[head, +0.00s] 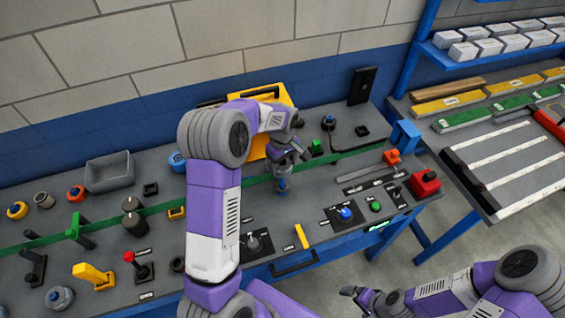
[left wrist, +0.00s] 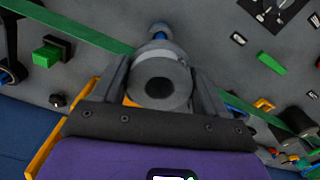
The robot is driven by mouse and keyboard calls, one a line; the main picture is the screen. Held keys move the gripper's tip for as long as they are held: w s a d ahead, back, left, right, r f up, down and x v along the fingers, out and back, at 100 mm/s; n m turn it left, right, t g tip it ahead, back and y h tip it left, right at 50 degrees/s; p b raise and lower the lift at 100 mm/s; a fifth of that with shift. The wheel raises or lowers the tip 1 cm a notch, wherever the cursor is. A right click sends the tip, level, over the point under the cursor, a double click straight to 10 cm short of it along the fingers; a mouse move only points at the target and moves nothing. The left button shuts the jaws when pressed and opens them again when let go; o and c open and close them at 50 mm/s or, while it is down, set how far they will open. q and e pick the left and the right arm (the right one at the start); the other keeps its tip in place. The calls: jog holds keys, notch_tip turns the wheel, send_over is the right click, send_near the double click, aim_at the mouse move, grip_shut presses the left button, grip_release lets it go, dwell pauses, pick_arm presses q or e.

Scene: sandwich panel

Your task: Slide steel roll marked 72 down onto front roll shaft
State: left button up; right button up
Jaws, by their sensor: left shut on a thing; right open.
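My left gripper (head: 283,170) hangs over the middle of the bench, near the long green strip. In the left wrist view its fingers (left wrist: 160,85) are shut on a grey steel roll (left wrist: 158,84), seen end-on with a dark hole in its middle. No number is readable on it. A blue-tipped grey part (left wrist: 158,32) shows just beyond the roll; I cannot tell whether it is a shaft or whether the roll touches it. In the head view the arm and fingers hide most of the roll. My right gripper (head: 360,296) is open and empty, off the bench's front right.
A green strip (head: 340,155) runs along the bench. A yellow box (head: 262,97) stands behind my left gripper. A grey bin (head: 108,172), knobs and levers crowd the left. A blue button (head: 345,213) and red box (head: 425,182) are at right. A second table (head: 480,150) stands beyond.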

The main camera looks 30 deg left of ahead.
pick_arm(q)
jog(key=shift+f+b, duration=1.4)
jog(key=shift+f, duration=0.7)
jog(key=shift+f, duration=0.15)
jog(key=shift+f+b, duration=1.75)
jog(key=shift+f, duration=0.6)
jog(key=o, duration=1.3)
jog(key=shift+o, duration=0.2)
jog(key=shift+r, duration=0.15)
notch_tip(320, 180, up, 13)
jog(key=p, duration=0.9)
jog(key=shift+p, duration=0.35)
